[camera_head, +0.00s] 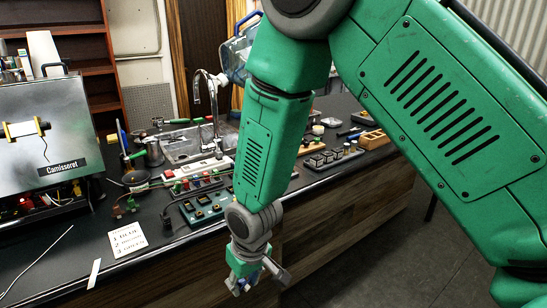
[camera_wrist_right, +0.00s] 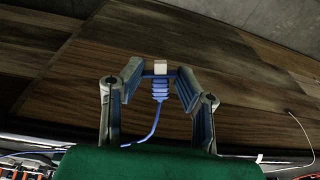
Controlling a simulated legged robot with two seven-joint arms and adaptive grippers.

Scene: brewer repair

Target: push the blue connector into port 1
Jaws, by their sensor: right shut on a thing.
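My right gripper (camera_head: 246,284) hangs low in front of the counter's front edge in the head view. In the right wrist view, its two fingers (camera_wrist_right: 160,76) are closed around the blue connector (camera_wrist_right: 160,88). The connector has a pale square tip pointing away from my wrist, and a blue cable trails from its ribbed back end. In the head view only a little blue shows between the fingers. Port 1 cannot be picked out. The Camissoret brewer (camera_head: 42,125) stands at the left, with lights and wiring in its lower opening (camera_head: 30,203). My left gripper is not in view.
A paper note (camera_head: 127,240) with numbered colour lines lies on the dark counter (camera_head: 70,275). Trays of small parts (camera_head: 205,208), a sink (camera_head: 185,145) with a tall tap and a wooden box (camera_head: 372,138) stand along it. The floor (camera_head: 400,260) at right is clear.

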